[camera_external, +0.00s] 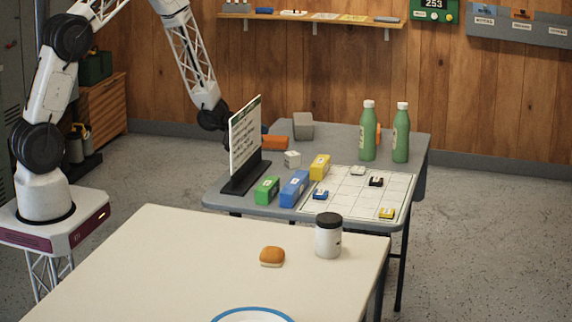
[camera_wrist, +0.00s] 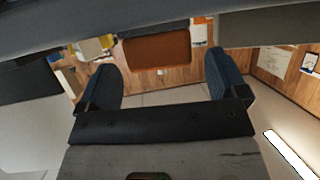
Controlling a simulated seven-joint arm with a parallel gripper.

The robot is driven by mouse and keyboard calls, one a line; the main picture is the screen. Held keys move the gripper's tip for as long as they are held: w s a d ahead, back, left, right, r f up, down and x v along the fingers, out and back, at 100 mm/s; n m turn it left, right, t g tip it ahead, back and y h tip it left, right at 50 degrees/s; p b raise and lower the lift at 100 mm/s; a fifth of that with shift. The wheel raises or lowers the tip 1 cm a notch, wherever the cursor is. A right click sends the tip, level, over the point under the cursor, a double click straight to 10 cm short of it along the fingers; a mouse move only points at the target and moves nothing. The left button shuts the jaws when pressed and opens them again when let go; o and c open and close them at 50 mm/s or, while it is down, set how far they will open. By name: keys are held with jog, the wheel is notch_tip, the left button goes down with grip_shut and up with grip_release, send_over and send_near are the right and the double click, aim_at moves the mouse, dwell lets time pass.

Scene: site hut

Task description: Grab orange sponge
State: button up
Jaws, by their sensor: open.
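An orange block, which looks like the sponge (camera_external: 275,142), lies on the grey table just right of the upright sign board, its left end hidden by the board. In the wrist view an orange-brown block (camera_wrist: 157,49) shows beyond and between the fingers. My gripper (camera_wrist: 162,70) is open, with its two dark blue fingers apart and nothing visibly held. In the external view my wrist comes down behind the sign, which hides the fingers, so I cannot tell their exact distance from the sponge.
The sign board (camera_external: 245,137) stands close to my wrist. A grey block (camera_external: 303,126), a white cube (camera_external: 292,159) and green, blue and yellow boxes are nearby. Two green bottles (camera_external: 368,132) stand right, with another orange thing (camera_external: 378,132) partly hidden behind them. A gridded sheet (camera_external: 340,190) lies in front.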

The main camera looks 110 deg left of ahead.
aim_at(268, 137)
jog(key=shift+x, duration=1.55)
jog(key=c, duration=1)
jog(key=shift+r, duration=0.1)
jog(key=shift+r, duration=1.6)
jog(key=s+d, duration=0.3)
jog(key=d, duration=0.1)
jog(key=s+d+r, duration=0.1)
jog(key=s+d, duration=0.6)
jog(key=s, duration=0.1)
jog(key=shift+d+r, duration=0.3)
jog(key=shift+d, duration=0.1)
